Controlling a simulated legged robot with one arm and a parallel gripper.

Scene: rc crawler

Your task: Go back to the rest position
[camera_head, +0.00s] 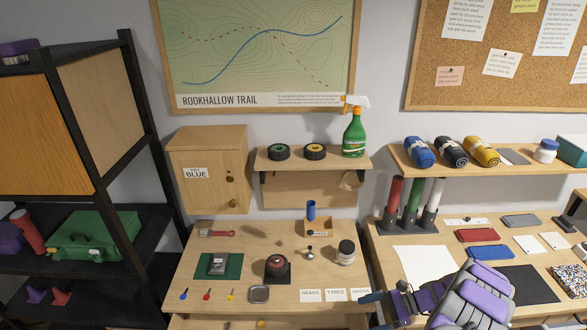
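My arm, purple and grey, is folded at the lower right, over the right-hand bench (385,248). My gripper (376,311) points left at the bench's front left corner. Its two dark fingertips look spread apart, with nothing seen between them. It is close to the right edge of the left workbench (200,262), beside the label cards (335,295). Part of the gripper is cut off by the bottom of the picture.
The left bench holds a green mat (232,272), a dark round part on a stand (275,268), a jar (346,252), a wooden holder (317,227) and small keys. A locked-looking cabinet (207,165) and shelf (310,160) hang behind.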

